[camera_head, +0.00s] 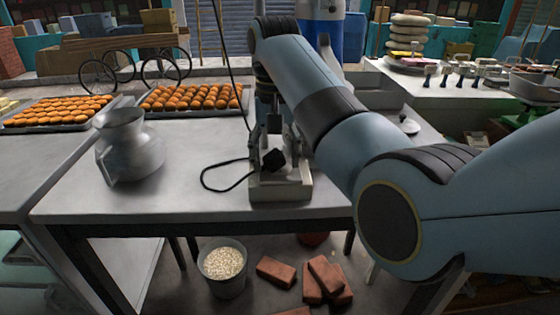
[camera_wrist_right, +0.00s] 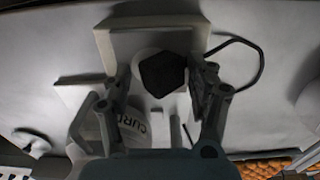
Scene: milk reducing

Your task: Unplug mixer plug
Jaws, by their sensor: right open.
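The black mixer plug (camera_head: 273,159) is at a pale box-like stand (camera_head: 282,190) near the table's front edge. Its black cable (camera_head: 213,188) loops out to the left over the table. My right gripper (camera_head: 272,132) reaches down over the stand from behind, fingers just above the plug. In the right wrist view the plug (camera_wrist_right: 162,74) lies between the two spread fingers of my right gripper (camera_wrist_right: 160,90), with gaps on both sides. The cable (camera_wrist_right: 260,62) curves off to the right there. How the plug sits in its socket is hidden. My left gripper is not in view.
A metal jug (camera_head: 130,148) stands left on the table (camera_head: 205,195), with trays of orange sweets (camera_head: 190,98) behind. A container marked "CURD" (camera_wrist_right: 136,122) shows below the fingers in the wrist view. A bucket (camera_head: 224,270) and bricks (camera_head: 322,280) are on the floor.

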